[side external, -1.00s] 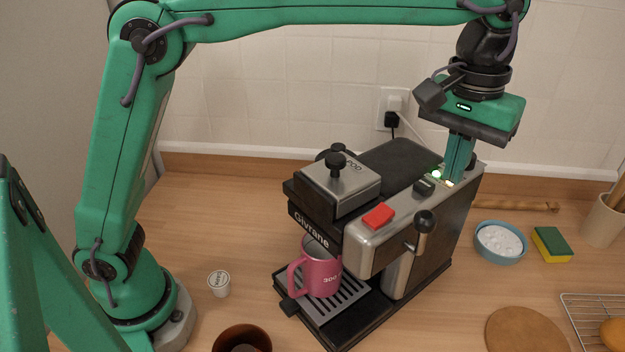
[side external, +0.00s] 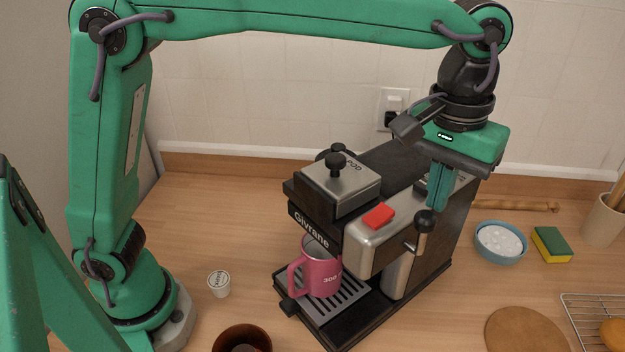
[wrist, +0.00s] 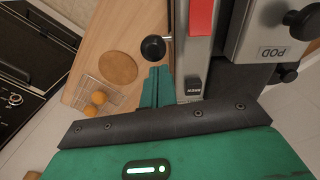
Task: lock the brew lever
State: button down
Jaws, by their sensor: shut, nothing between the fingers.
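The coffee machine (side external: 385,230) stands on the counter with a silver and black body. Its brew lever (side external: 424,222), a short metal arm with a black knob, is on the right side of the front unit. The knob also shows in the wrist view (wrist: 153,48). My gripper (side external: 436,207) is shut and empty, pointing down, with its fingertips just behind the knob. In the wrist view the closed fingers (wrist: 157,78) lie close below the knob; I cannot tell whether they touch it. A red switch (side external: 378,216) is on top of the front unit.
A pink mug (side external: 320,268) stands on the drip tray. The pod lid (side external: 340,182) is at the machine's left. A blue bowl (side external: 500,242), a sponge (side external: 551,244) and a round board (side external: 527,333) lie to the right. A pod (side external: 219,283) is at the left.

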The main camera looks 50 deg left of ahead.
jog(key=shift+s+r+t+h, duration=0.1)
jog(key=shift+s+t+h, duration=0.25)
jog(key=shift+s, duration=0.2)
dwell(0.4)
jog(key=shift+s, duration=0.85)
send_over(378, 252)
jog(key=d, duration=0.2)
jog(key=f, duration=0.2)
jog(key=shift+s+d+f, duration=0.1)
jog(key=shift+s+f, duration=0.45)
jog(key=shift+s, duration=0.25)
jog(key=shift+s+f, duration=0.6)
jog(key=shift+f, duration=0.15)
jog(key=shift+f, duration=0.15)
